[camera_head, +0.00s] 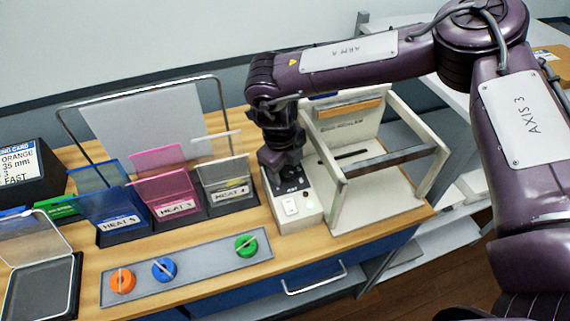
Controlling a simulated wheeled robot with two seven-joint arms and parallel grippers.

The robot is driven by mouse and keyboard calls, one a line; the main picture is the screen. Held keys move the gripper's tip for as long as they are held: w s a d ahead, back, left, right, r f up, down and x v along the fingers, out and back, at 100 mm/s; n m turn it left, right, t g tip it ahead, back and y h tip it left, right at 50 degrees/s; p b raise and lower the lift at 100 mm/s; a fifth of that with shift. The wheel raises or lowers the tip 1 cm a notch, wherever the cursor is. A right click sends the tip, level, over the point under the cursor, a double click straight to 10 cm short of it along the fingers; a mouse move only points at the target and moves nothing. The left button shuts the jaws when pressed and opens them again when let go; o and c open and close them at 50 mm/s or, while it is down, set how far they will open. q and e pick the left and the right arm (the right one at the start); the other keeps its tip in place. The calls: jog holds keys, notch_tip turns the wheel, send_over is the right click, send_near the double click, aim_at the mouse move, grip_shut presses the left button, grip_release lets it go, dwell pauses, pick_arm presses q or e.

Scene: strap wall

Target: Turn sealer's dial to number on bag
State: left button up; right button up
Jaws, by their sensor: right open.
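The cream sealer (385,190) stands right of centre on the wooden counter, with an upright frame around its slot. Its control box (308,212) has a white switch and a small green light. My right gripper (283,178) points down over the back part of that box. It is open, but its fingers are dark and small here. The dial is hidden under or behind the gripper, so its setting and any contact cannot be told. Three bag holders stand to the left: blue (119,222), pink (173,207) and clear grey (228,192), each with a "HEAT" label; the digits are hard to read.
A grey strip with orange (122,281), blue (164,269) and green (246,246) knobs lies in front of the holders. A card box (22,165) reading "ORANGE 35 mm FAST" and an open-lidded tray (42,290) are at left. A wire rack (150,110) stands behind.

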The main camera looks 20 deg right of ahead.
jog(key=shift+s, duration=0.1)
jog(key=shift+c, duration=0.4)
jog(key=c, duration=0.9)
